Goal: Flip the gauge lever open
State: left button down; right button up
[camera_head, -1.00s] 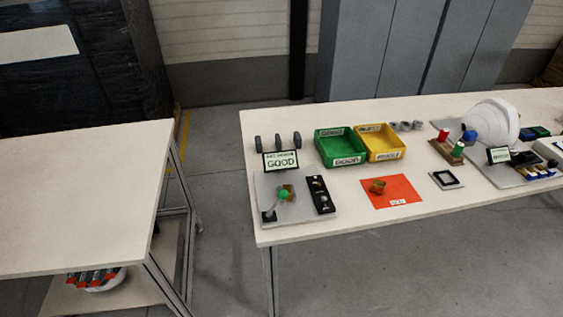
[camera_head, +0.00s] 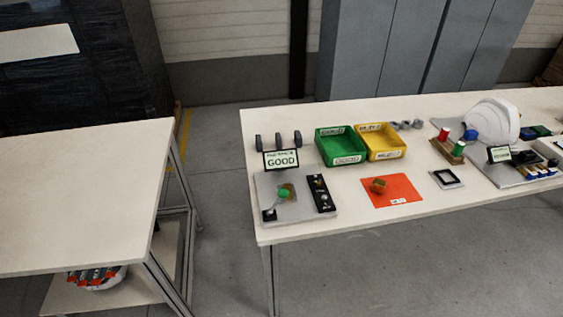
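The gauge stands on a grey plate (camera_head: 297,213) at the near left corner of the right-hand table. Its lever (camera_head: 274,206) is a thin arm with a green knob (camera_head: 284,193), tilted up and to the right from a dark pivot (camera_head: 269,214). A small brown piece sits beside or behind the knob; I cannot tell whether they touch. A black panel (camera_head: 321,194) with knobs lies at the plate's right side. A small display (camera_head: 282,160) behind the plate reads GOOD. Neither gripper is in view.
A green bin (camera_head: 341,158) and a yellow bin (camera_head: 387,152) stand behind. An orange mat (camera_head: 404,190) holds a brown piece (camera_head: 378,186). A white helmet shell (camera_head: 494,120) is at the right. A floor gap separates this table from the left table (camera_head: 80,195).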

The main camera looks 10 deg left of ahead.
aim_at(283, 192)
jog(key=k, duration=1.3)
jog(key=z, duration=0.6)
jog(key=i, duration=1.45)
jog(key=u, duration=0.7)
